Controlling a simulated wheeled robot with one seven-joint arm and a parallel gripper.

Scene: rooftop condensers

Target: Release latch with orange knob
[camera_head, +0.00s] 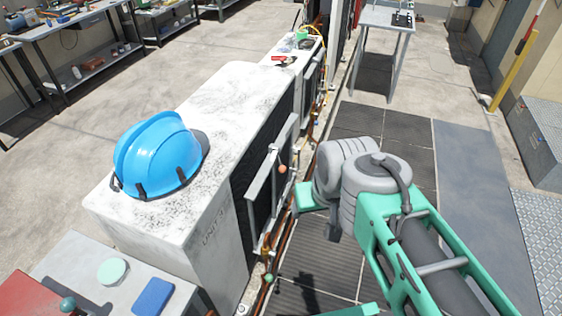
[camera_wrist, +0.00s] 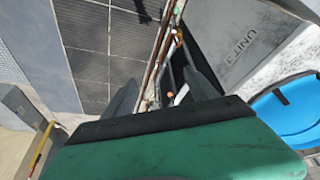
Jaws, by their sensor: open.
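The orange knob (camera_head: 282,169) sits on a grey metal bar frame (camera_head: 262,190) fixed to the dark grille side of the white condenser unit (camera_head: 222,112). In the wrist view a small orange knob (camera_wrist: 170,94) shows between the fingers, beyond them. My gripper (camera_wrist: 161,76) is open and empty, its two dark fingers spread apart. It does not appear to touch the knob. In the head view my arm's grey joint stands just right of the frame and most of the gripper is hidden. The latch's exact state cannot be told.
A blue hard hat (camera_head: 158,152) lies on the condenser. Copper pipes (camera_head: 290,228) run along its base. A cart (camera_head: 75,262) with a green disc and blue block is at front left. Dark floor mats (camera_head: 345,180) leave free room right of the condenser.

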